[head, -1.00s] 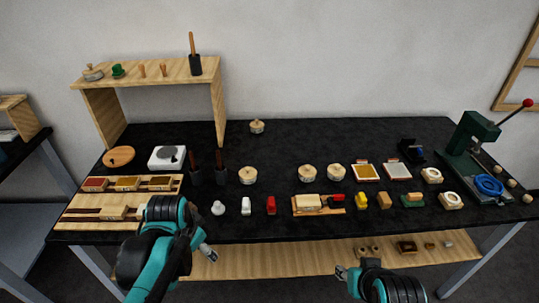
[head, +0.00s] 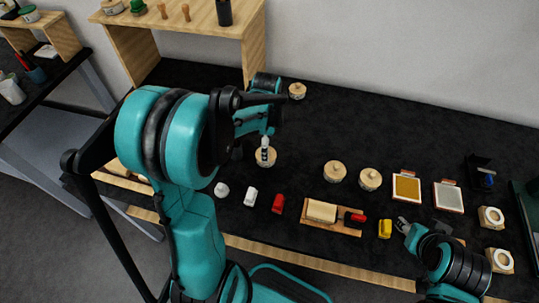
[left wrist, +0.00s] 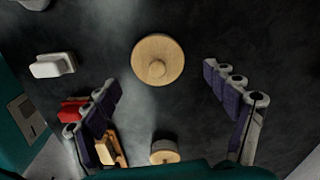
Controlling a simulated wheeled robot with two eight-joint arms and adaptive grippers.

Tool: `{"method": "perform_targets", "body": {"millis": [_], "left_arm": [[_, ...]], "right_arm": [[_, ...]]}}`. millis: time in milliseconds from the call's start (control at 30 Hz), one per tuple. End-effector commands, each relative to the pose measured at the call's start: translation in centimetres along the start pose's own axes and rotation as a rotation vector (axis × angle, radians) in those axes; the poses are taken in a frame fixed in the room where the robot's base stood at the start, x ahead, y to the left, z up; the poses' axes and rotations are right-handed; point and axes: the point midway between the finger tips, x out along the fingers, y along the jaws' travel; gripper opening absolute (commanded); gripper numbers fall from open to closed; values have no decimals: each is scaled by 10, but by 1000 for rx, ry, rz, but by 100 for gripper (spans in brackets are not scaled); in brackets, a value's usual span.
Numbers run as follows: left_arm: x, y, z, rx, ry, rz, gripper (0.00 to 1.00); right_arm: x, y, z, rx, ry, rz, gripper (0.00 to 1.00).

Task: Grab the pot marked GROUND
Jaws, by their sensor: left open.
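Several round pots with pale wooden lids stand on the black table. One pot (head: 265,159) is under my left gripper (head: 265,146), partly hidden by it. Two more, a pot (head: 335,171) and a pot (head: 370,179), stand to its right, and another pot (head: 297,90) is farther back. I cannot read GROUND on any of them. In the left wrist view, a lidded pot (left wrist: 158,62) lies ahead between the spread fingers of my left gripper (left wrist: 162,82), untouched. A second pot (left wrist: 165,152) shows at the bottom. My right gripper (head: 402,224) is near the front edge, its fingers unclear.
A white block (head: 251,196), a red block (head: 278,204) and a wooden tray (head: 346,230) stand along the front. A yellow block (head: 385,228) is beside my right gripper. A wooden shelf (head: 185,22) stands back left. The table behind the front pots is mostly clear.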

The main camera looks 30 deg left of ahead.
Motion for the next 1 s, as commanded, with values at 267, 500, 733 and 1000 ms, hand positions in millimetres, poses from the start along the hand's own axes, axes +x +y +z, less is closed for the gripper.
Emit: {"method": "perform_targets", "body": {"millis": [267, 500, 733, 1000], "left_arm": [[37, 4, 6, -1, 0, -1, 86], [53, 3, 6, -1, 0, -2, 86], [52, 3, 6, -1, 0, -2, 56], [52, 3, 5, -1, 0, -1, 19]], "right_arm": [[16, 0, 11, 0, 0, 0, 40], [20, 0, 14, 0, 0, 0, 40], [19, 0, 13, 0, 0, 0, 40], [20, 0, 14, 0, 0, 0, 40]]}}
